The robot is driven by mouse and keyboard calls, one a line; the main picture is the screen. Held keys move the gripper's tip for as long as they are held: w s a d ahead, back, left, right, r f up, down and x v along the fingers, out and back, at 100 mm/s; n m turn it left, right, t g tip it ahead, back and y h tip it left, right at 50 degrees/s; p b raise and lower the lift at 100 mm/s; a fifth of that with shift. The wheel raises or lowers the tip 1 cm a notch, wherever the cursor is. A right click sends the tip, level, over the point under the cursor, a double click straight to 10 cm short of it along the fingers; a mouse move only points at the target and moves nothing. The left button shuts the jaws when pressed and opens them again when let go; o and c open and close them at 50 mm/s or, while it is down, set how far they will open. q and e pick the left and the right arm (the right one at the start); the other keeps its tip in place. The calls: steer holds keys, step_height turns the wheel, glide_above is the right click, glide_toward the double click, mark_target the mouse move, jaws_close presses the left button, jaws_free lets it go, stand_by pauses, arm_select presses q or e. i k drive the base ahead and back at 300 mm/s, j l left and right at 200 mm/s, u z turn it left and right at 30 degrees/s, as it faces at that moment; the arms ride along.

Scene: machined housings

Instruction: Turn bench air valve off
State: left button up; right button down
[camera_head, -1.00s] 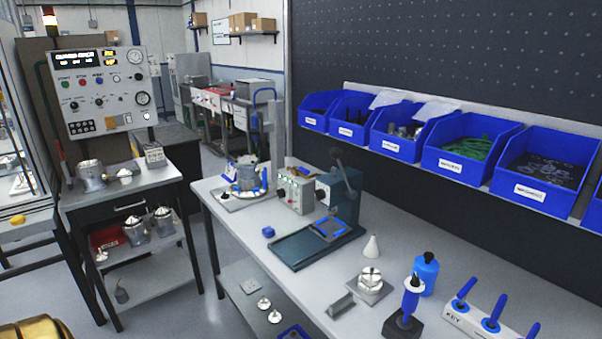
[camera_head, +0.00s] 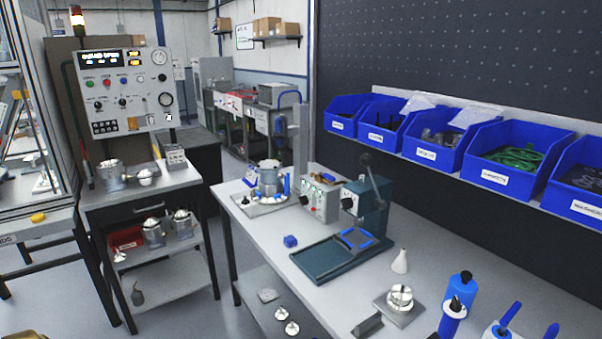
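I cannot pick out a bench air valve for certain. A small control box (camera_head: 320,200) with green lights, a red button and a dark knob stands on the workbench, left of a dark green lever press (camera_head: 370,205). A grey control panel (camera_head: 122,92) with a lit display, coloured buttons, knobs and round gauges stands at the back left above a metal cart. Valve handles on either are too small to read. Neither of my grippers is in view.
The metal cart (camera_head: 140,190) holds housings. Floor shows between cart and bench.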

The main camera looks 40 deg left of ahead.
mark_target(331, 178)
steer(key=i+j+u, duration=0.25)
steer(key=j+u, duration=0.15)
steer(key=i+j+u, duration=0.25)
steer(key=u, duration=0.2)
steer(key=j, duration=0.15)
